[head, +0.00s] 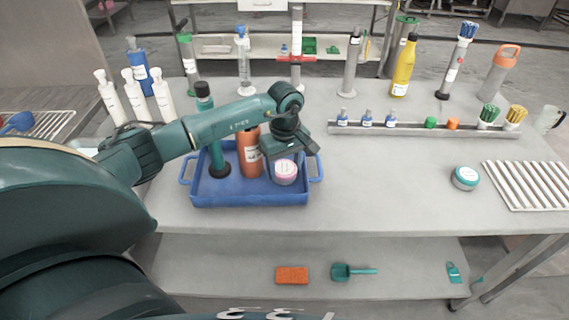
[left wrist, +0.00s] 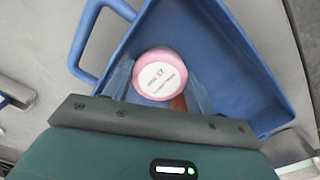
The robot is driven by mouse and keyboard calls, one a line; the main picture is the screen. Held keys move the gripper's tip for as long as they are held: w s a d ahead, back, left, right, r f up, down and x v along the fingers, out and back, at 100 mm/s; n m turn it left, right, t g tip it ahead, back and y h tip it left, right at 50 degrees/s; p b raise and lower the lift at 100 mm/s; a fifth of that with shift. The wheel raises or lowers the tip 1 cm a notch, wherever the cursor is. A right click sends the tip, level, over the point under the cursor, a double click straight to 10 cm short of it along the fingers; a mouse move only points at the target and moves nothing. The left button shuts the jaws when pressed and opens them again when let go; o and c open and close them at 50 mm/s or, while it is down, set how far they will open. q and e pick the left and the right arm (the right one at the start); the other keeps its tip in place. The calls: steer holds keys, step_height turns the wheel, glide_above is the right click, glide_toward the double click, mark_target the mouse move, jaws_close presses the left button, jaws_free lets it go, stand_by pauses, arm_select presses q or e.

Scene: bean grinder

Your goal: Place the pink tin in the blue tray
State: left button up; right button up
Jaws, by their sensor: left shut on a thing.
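The pink tin (head: 285,172) has a white label on its lid and is inside the blue tray (head: 250,199), at its right end. It also shows in the left wrist view (left wrist: 160,76), between the fingers. My left gripper (head: 288,160) is above the tray's right end and shut on the tin. The tin's underside is hidden, so I cannot tell whether it touches the tray floor. The tray's wall also shows in the left wrist view (left wrist: 265,75). My right gripper is not in view.
In the tray, left of the tin, stand an orange bottle (head: 250,155) and a dark green cylinder (head: 217,150). A rack (head: 425,130) with small items stands at the back. A teal tin (head: 465,178) and a ribbed rack (head: 525,184) are at right. The table's middle right is clear.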

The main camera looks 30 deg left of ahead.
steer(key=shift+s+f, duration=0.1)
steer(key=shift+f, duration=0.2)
